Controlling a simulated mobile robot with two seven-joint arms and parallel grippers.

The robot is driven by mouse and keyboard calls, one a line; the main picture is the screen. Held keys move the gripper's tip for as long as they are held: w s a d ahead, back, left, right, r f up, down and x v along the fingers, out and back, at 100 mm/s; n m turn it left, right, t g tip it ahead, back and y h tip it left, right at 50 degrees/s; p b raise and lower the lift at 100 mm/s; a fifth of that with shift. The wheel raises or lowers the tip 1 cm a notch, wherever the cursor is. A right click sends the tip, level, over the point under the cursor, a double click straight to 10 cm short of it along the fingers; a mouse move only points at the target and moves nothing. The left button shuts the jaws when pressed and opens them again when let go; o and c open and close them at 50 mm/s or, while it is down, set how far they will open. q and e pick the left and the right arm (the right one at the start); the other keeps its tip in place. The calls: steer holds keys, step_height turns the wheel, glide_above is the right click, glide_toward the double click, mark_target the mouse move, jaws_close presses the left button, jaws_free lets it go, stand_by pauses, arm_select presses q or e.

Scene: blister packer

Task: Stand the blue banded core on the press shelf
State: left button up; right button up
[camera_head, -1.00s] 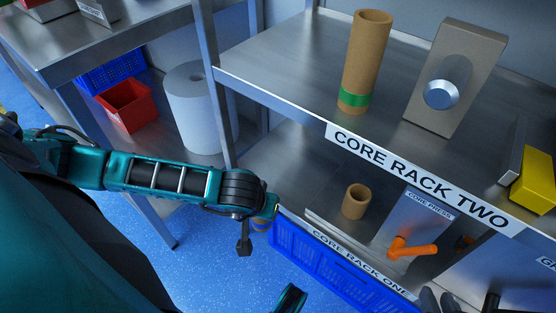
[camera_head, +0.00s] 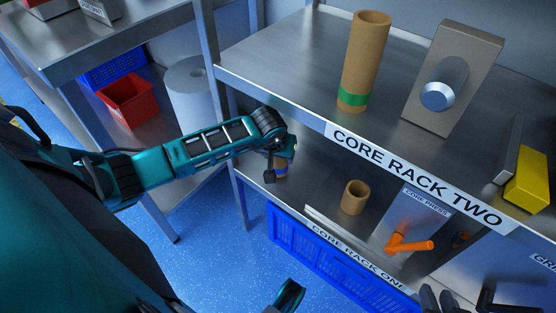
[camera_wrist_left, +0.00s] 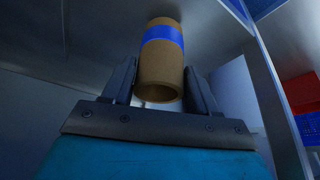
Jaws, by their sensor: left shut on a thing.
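The blue banded core (camera_wrist_left: 160,68), a brown cardboard tube with a blue band, sits between the fingers of my left gripper (camera_wrist_left: 160,88) in the left wrist view. In the head view that core (camera_head: 281,170) is mostly hidden behind my left gripper (camera_head: 276,158), at the left end of the lower shelf (camera_head: 320,180). The core press (camera_head: 425,210), with an orange handle, stands on that shelf. My right gripper (camera_head: 440,298) shows only as dark parts at the bottom edge; its opening is unclear.
A short plain core (camera_head: 354,198) stands on the lower shelf, left of the press. The upper shelf (camera_head: 290,65) overhangs it and holds a tall green banded core (camera_head: 364,60) and a grey block (camera_head: 455,75). A shelf post (camera_head: 217,95) is left of my left gripper. A blue crate (camera_head: 330,265) is below.

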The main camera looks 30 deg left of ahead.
arm_select(q)
steer(key=shift+s+d+f, duration=0.1)
steer(key=shift+s+f, duration=0.1)
steer(key=shift+f, duration=0.55)
arm_select(e)
steer(key=shift+w+a+r, duration=0.2)
steer(key=shift+a, duration=0.15)
steer(key=shift+f, duration=0.1)
arm_select(q)
steer(key=shift+f, duration=0.2)
steer(key=o, duration=1.1)
arm_select(e)
steer(key=shift+d+f, duration=0.1)
